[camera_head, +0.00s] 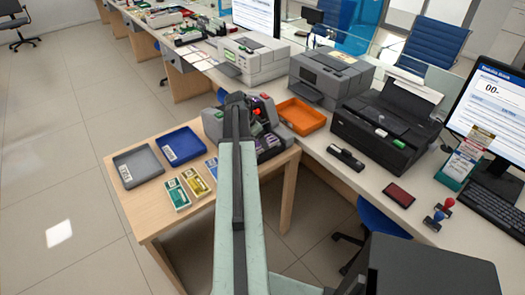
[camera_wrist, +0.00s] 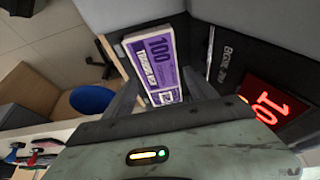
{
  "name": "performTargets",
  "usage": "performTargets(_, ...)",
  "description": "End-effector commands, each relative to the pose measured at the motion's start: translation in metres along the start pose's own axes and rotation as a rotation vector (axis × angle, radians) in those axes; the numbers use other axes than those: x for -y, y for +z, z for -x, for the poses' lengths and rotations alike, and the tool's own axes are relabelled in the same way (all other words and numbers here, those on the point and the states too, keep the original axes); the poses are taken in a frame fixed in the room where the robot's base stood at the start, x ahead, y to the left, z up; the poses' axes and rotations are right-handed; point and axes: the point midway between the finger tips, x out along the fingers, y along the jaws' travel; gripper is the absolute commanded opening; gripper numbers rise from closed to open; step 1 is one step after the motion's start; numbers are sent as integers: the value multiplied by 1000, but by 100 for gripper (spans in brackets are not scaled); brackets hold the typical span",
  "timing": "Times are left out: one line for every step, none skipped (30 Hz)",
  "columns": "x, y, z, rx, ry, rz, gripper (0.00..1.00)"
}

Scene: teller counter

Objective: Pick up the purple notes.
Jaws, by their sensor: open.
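The purple notes (camera_wrist: 152,62) show in the wrist view as a flat, upright-looking stack marked 100, at the grey counting machine (camera_wrist: 225,30). My gripper (camera_wrist: 163,82) is open, with one finger to each side of the notes' lower part in that view. I cannot tell how deep the notes lie between the fingers or whether they touch. In the head view my arm covers part of the machine (camera_head: 270,118), and the gripper's fingertips and most of the notes are hidden.
The machine has a lit red display (camera_wrist: 272,105). On the same wooden table (camera_head: 150,223) are a grey tray (camera_head: 137,168), a blue tray (camera_head: 182,145) and banded note bundles (camera_head: 176,194). An orange tray (camera_head: 300,115) and printers (camera_head: 385,125) stand on the counter to the right.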

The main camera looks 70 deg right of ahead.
Motion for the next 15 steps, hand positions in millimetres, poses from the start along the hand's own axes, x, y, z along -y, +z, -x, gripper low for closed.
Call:
performTargets(0,3,-15,0,0,0,65)
performTargets(0,2,-17,0,0,0,65)
performTargets(0,2,-18,0,0,1,65)
performTargets(0,1,-18,0,0,1,65)
performTargets(0,1,-17,0,0,1,65)
performTargets(0,0,-15,0,0,1,65)
performTargets(0,0,-15,0,0,1,65)
performTargets(0,0,-15,0,0,1,65)
performTargets(0,0,-15,0,0,1,65)
performTargets(0,0,-15,0,0,1,57)
performTargets(0,0,-15,0,0,1,49)
performTargets(0,0,-15,0,0,0,38)
performTargets(0,0,-15,0,0,0,29)
performTargets(0,0,-15,0,0,0,21)
performTargets(0,0,-15,0,0,0,11)
